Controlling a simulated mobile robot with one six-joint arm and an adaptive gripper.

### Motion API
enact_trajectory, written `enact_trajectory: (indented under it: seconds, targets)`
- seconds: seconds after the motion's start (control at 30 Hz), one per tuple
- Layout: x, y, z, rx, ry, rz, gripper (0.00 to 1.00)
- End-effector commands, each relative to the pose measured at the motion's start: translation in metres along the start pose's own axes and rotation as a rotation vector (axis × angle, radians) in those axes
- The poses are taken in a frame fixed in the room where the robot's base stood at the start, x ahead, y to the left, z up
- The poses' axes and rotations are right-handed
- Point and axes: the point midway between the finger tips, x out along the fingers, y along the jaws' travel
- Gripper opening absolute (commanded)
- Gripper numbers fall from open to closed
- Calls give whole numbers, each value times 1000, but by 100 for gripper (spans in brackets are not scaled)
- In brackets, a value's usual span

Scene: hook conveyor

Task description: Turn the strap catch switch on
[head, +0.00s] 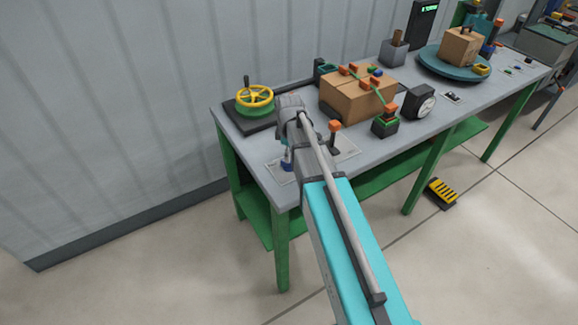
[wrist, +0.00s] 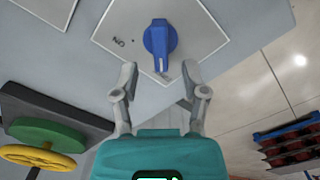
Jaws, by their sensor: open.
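A blue rotary knob (wrist: 158,40) sits on a pale square plate (wrist: 195,38) on the grey bench top, with a small label that seems to read ON upside down at its left. The knob's white pointer line faces toward my gripper in the wrist view. The knob also shows in the head view (head: 287,163), partly hidden below my arm. My gripper (wrist: 160,72) is open and empty. Its two fingertips are on either side of the knob's lower end in the wrist view, apart from it. In the head view my wrist covers most of the gripper.
A yellow handwheel (head: 255,98) stands left of my wrist; an orange-topped lever (head: 334,128) stands close on the right. Beyond are a strapped carton (head: 350,98), a black push-button box (head: 385,125), a dial gauge (head: 418,103) and a turntable (head: 440,69). A pedal (head: 440,194) lies on the floor.

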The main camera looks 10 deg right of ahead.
Motion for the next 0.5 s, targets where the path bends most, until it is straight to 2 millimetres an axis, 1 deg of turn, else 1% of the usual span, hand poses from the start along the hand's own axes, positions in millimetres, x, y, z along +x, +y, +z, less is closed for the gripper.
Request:
enact_trajectory:
  seconds: [0.03,0.1,0.3,0.5]
  targets:
    - [8,0,0,0,0,0,57]
    - [13,0,0,0,0,0,57]
    - [28,0,0,0,0,0,57]
    - [38,0,0,0,0,0,57]
